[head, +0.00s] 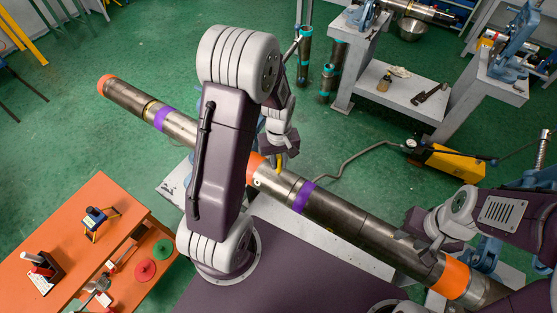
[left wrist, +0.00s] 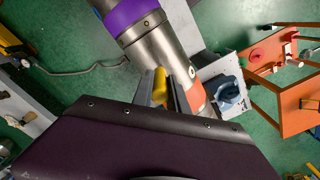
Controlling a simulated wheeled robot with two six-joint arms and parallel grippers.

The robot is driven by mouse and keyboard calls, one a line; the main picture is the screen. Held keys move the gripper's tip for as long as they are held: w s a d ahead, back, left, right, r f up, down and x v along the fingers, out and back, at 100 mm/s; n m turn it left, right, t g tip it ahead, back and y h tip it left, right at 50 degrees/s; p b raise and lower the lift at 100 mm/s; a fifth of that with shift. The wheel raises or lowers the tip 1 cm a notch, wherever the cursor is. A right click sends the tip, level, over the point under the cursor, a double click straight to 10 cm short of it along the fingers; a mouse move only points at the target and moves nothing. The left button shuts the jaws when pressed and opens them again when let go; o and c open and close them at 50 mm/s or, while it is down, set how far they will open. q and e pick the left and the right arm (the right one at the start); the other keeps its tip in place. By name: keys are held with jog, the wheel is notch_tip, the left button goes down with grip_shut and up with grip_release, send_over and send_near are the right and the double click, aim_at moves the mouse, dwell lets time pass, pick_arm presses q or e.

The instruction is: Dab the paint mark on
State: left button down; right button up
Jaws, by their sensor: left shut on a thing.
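A long steel pipe (head: 340,220) with purple and orange bands runs diagonally across the head view. My left gripper (head: 279,158) is over its middle, shut on a yellow stick-like marker (head: 279,167). In the left wrist view the yellow marker (left wrist: 160,83) is between the fingers, over the bare steel of the pipe (left wrist: 158,48), between a purple band (left wrist: 130,12) and an orange band (left wrist: 195,95). Whether its tip touches the pipe is hidden. A small pale round spot (left wrist: 192,72) shows on the steel. My right gripper (head: 418,232) is at the pipe's right part; its finger opening is unclear.
An orange table (head: 75,235) at the left holds a small stand and a dark block. Red and green discs (head: 145,271) lie on its lower shelf. A grey workbench (head: 400,95) and a yellow pump (head: 450,163) with a hose stand behind the pipe.

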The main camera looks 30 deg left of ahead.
pick_arm(q)
jog(key=shift+s, duration=0.1)
dwell(0.6)
jog(key=shift+r+p, duration=0.1)
jog(key=shift+p, duration=0.2)
jog(key=shift+f+b, duration=0.35)
jog(key=shift+f, duration=0.1)
dwell(0.5)
dwell(0.7)
notch_tip(320, 180, up, 7)
jog(key=p, duration=0.7)
jog(key=shift+r, duration=0.1)
